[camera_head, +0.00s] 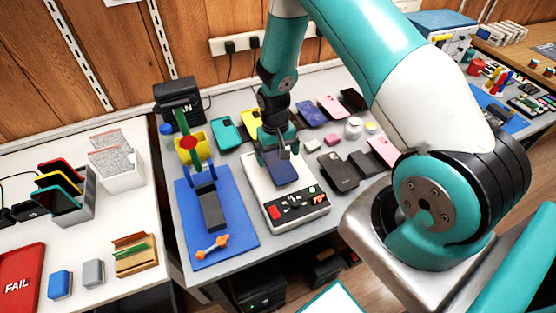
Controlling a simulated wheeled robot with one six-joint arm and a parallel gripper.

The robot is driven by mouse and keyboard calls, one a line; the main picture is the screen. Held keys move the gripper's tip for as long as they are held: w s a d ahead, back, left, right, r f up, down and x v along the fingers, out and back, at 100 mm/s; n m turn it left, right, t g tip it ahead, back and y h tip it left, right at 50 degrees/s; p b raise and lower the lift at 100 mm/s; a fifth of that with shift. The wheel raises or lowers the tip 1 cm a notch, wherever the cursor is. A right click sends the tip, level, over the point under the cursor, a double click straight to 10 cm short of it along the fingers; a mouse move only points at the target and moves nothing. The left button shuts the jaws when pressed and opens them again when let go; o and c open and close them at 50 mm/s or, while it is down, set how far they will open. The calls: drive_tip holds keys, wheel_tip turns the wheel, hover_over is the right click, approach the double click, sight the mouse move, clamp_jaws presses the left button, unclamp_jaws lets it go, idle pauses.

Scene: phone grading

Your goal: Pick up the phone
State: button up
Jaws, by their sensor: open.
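A dark blue phone (283,175) lies on the light-coloured test box (305,213), which has a red button and dark controls at its front. My gripper (279,157) points down right above the far end of this phone. Its fingers are apart, one towards each side of the phone. The gripper hides the phone's far end, and I cannot tell whether the fingers touch it. Other phones lie on the grey table, including a teal one (227,132), a blue one (311,114), a pink one (331,107) and a black one (340,172).
Left of the test box, a blue mat (233,238) bears a dark block and an orange tool (211,248). A white table (120,205) at the left holds a rack of phones (66,196) and a red FAIL tray (18,280). My arm covers much of the right side.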

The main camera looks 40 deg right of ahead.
drive_tip(key=shift+s+f, duration=0.1)
drive_tip(key=shift+f, duration=0.85)
drive_tip(key=shift+c, duration=0.2)
drive_tip(key=c, duration=1)
drive_tip(key=shift+o, duration=0.2)
